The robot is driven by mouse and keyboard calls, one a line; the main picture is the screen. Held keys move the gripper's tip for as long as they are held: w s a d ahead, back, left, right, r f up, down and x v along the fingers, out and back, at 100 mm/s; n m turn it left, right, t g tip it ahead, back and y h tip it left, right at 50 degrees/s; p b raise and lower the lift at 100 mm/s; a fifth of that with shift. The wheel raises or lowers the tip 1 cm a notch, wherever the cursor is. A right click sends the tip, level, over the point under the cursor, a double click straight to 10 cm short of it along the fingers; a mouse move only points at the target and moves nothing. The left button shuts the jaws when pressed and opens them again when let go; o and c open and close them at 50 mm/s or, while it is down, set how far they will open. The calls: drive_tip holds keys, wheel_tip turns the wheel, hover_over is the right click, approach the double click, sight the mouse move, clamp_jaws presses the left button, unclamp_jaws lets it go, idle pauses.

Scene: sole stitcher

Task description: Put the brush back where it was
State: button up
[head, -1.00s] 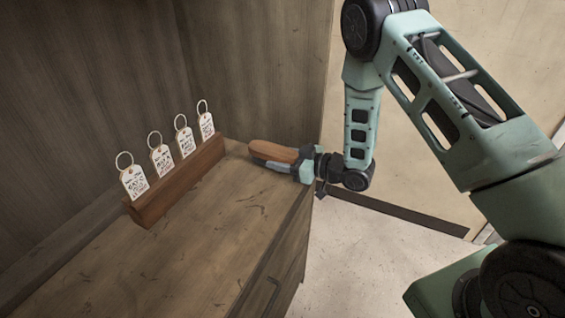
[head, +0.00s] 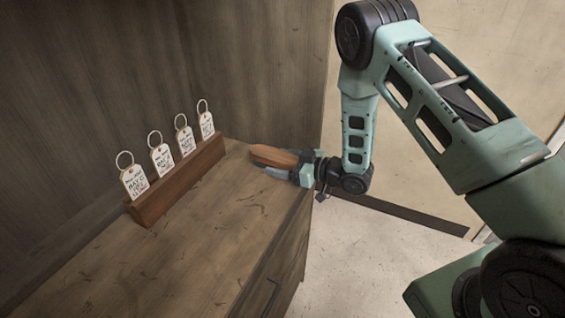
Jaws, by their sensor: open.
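The brush (head: 275,155), with a brown wooden body, lies at the far right end of the wooden counter top (head: 215,225). Its bristles are not visible. My gripper (head: 268,160) is at the brush from the right, with its fingers alongside the wooden body. The jaws are open. The near finger shows along the front side of the brush, and the far finger shows only in part behind it. Whether either finger touches the brush I cannot tell.
A wooden rack (head: 180,182) with several white ring tags stands to the left of the brush. A wooden panel (head: 250,60) rises behind the counter. The counter's front part is clear. Its right edge drops to the pale floor (head: 370,260).

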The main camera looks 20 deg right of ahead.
drive_tip(key=b+v, duration=0.1)
drive_tip(key=v, duration=1.1)
